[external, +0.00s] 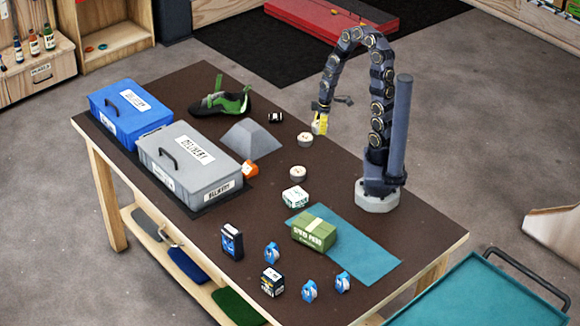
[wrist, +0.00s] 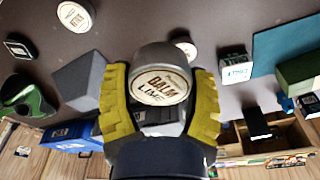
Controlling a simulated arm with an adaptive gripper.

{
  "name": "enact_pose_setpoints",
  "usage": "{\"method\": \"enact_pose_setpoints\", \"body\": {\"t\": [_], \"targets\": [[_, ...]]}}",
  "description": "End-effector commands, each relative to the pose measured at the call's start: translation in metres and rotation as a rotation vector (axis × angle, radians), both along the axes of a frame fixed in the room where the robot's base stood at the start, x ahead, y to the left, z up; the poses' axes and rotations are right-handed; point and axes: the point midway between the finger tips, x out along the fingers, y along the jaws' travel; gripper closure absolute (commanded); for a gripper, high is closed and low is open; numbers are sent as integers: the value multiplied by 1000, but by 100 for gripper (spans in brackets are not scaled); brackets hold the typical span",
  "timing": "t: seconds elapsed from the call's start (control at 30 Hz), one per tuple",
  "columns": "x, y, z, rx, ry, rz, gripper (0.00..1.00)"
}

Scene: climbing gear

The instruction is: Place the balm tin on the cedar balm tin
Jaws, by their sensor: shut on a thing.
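My gripper (external: 319,124) hangs above the far right part of the table, left of my arm's base. In the wrist view its yellow fingers (wrist: 160,95) are shut on a round, pale-lidded tin, the balm tin (wrist: 159,86), whose label reads "Balm Lime". Two other round light-topped tins stand on the table: one (external: 305,139) close below my gripper, the other (external: 297,174) nearer the white box. In the wrist view the first tin (wrist: 75,16) is at top left; the second (wrist: 185,45) is partly hidden behind the held tin. I cannot read which is cedar.
A black tin (external: 275,117), a grey wedge block (external: 250,140) and a green shoe (external: 224,100) lie to the left. A white box (external: 295,197), an orange item (external: 250,169) and a green box (external: 313,233) on a teal mat (external: 365,250) stand nearer. Grey (external: 190,165) and blue bins (external: 128,108) line the left edge.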

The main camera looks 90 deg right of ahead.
Motion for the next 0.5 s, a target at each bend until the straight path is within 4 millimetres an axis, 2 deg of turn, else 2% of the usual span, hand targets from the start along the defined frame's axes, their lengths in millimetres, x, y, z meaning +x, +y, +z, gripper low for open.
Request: {"method": "enact_pose_setpoints", "body": {"t": [0.1,0.27,0.37,0.5], "targets": [[-19,-21,3,-1,-1,-124,74],[-32,-33,4,-1,-1,-206,74],[-31,-40,2,-1,-2,-224,74],[-17,-56,-9,2,1,-223,74]]}}
